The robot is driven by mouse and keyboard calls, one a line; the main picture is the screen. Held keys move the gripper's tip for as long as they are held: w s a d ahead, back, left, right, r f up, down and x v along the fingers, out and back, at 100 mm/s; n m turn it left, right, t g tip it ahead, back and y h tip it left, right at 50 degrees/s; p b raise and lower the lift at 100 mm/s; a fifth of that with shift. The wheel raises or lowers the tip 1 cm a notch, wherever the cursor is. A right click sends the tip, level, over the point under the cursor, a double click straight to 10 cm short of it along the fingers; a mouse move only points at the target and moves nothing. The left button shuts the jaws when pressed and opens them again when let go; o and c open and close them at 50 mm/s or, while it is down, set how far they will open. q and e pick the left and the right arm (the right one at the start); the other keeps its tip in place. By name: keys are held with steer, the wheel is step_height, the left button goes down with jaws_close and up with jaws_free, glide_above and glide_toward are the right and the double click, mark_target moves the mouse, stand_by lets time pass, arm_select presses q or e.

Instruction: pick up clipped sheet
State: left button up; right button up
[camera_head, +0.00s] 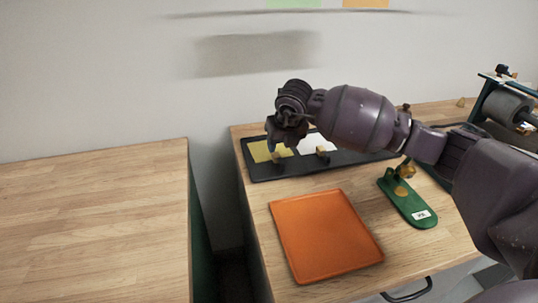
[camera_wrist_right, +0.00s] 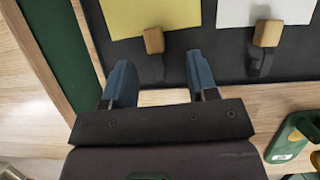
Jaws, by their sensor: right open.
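A yellow sheet (camera_head: 258,153) and a white sheet (camera_head: 316,143) lie on a long black tray (camera_head: 262,174) near the wall. Each has a wooden-ended clip at its near edge; the yellow sheet's clip (camera_wrist_right: 154,41) and the white sheet's clip (camera_wrist_right: 267,35) show in the right wrist view. My right gripper (camera_head: 285,141) is above the tray's left part. In the wrist view its two blue fingers (camera_wrist_right: 159,66) are apart and empty, just short of the yellow sheet's clip. The far ends of both sheets are cut off there. My left gripper is not in view.
An orange tray (camera_head: 325,235) lies in front of the black tray. A roller device (camera_head: 505,105) is at the far right. A gap separates this counter from the clear left one (camera_head: 95,220).

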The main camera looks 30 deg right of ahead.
mark_target(276, 154)
steer(key=shift+w+f, duration=0.2)
steer(key=shift+f, duration=0.1)
steer(key=b+x, duration=0.2)
steer(key=x, duration=0.1)
steer(key=b+x, duration=0.1)
steer(key=x, duration=0.1)
steer(key=shift+a, duration=0.35)
steer(key=shift+w+f, duration=0.1)
steer(key=shift+r, duration=0.25)
steer(key=c, duration=1)
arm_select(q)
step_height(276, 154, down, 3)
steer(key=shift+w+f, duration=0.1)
